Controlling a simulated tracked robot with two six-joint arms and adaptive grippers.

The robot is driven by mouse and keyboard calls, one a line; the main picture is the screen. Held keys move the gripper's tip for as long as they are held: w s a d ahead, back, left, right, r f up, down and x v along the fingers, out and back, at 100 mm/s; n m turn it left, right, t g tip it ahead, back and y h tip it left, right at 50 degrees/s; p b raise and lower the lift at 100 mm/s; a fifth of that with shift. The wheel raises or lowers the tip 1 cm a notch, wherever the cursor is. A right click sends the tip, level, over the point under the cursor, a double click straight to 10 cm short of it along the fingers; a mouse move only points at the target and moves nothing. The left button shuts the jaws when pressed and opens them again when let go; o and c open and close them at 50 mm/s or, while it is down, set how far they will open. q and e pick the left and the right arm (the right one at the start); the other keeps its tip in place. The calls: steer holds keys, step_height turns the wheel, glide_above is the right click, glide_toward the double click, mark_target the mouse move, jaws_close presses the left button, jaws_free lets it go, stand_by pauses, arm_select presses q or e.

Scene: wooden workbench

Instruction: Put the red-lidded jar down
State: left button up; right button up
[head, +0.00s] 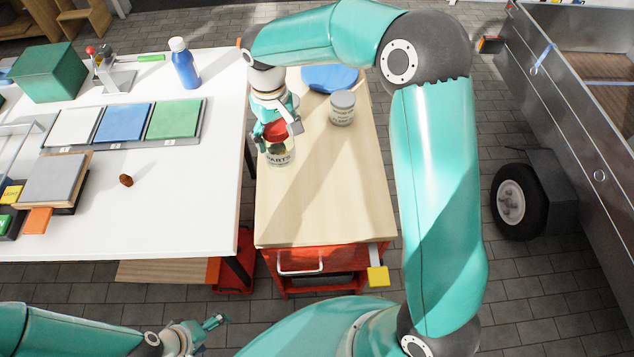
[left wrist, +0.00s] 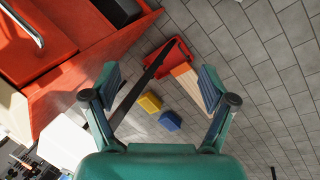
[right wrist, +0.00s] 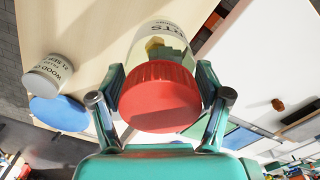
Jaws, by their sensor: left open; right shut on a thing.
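The red-lidded jar (head: 281,157) is clear glass with a "PARTS" label and yellow pieces inside. It is upright at the left side of the wooden cart top (head: 325,215). Whether its base touches the wood I cannot tell. My right gripper (head: 277,130) is shut on it from above; in the right wrist view, the fingers (right wrist: 160,80) lie on both sides of the red lid (right wrist: 160,105). My left gripper (head: 214,322) is open and empty, low in front of the white table; its open fingers also show in the left wrist view (left wrist: 158,82).
A grey-lidded jar (head: 342,110) and a blue round object (head: 329,77) stand farther back on the cart top. The cart's near half is clear. The white table (head: 200,215) at left holds colour panels, a blue bottle (head: 184,64) and a green box (head: 48,73).

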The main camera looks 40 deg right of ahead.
arm_select(q)
steer(key=shift+o, duration=0.5)
step_height(320, 180, down, 5)
steer(key=b, duration=0.4)
arm_select(e)
steer(key=s+d+r, duration=0.6)
steer(key=s+r, duration=0.3)
steer(key=r, duration=0.2)
arm_select(q)
steer(key=shift+f+b, duration=0.5)
steer(key=shift+b, duration=0.2)
arm_select(e)
step_height(320, 180, down, 19)
steer(key=shift+s+f, duration=0.1)
steer(key=shift+f, duration=0.15)
arm_select(q)
steer(key=shift+f, duration=0.1)
arm_select(e)
steer(key=o, duration=1.4)
